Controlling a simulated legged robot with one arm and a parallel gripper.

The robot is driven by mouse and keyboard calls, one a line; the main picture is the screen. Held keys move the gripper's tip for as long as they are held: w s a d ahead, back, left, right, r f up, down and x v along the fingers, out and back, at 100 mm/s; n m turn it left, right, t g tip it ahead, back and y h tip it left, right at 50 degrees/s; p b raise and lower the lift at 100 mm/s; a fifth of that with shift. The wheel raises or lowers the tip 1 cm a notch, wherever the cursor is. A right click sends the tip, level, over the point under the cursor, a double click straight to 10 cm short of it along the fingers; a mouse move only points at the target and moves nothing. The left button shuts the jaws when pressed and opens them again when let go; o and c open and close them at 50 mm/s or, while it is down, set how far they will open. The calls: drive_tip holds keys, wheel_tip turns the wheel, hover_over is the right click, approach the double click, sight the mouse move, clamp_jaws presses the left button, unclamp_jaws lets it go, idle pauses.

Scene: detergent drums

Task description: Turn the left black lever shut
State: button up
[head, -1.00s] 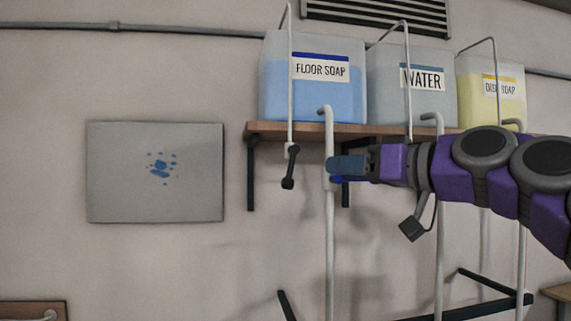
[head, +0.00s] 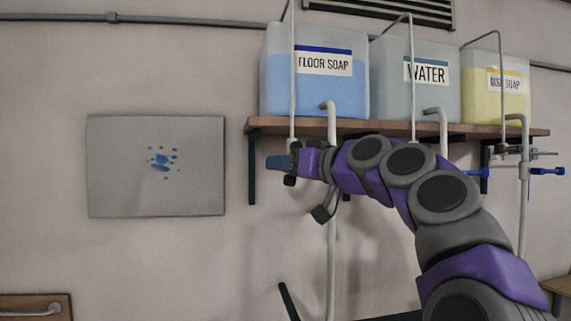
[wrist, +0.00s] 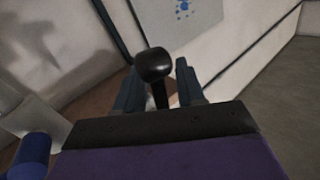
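The left black lever has a round black knob, seen in the wrist view (wrist: 155,66) between my fingers. In the head view only its lower end (head: 290,180) shows below my gripper; the rest is hidden. It sits on the thin white pipe (head: 292,85) under the floor soap drum (head: 315,90). My gripper (head: 277,163) is at the lever, with a finger on each side of it. In the wrist view the fingers (wrist: 157,80) stand apart, with a gap visible between the lever's stem and the right finger.
A thicker white pipe (head: 331,250) runs down behind my wrist. The shelf (head: 390,128) also carries a water drum (head: 400,90) and a yellow dish soap drum (head: 500,95). Blue handles (head: 548,171) show at the right. Clear wall lies around the grey panel (head: 110,170).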

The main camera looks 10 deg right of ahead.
clamp_jaws()
idle(0.4)
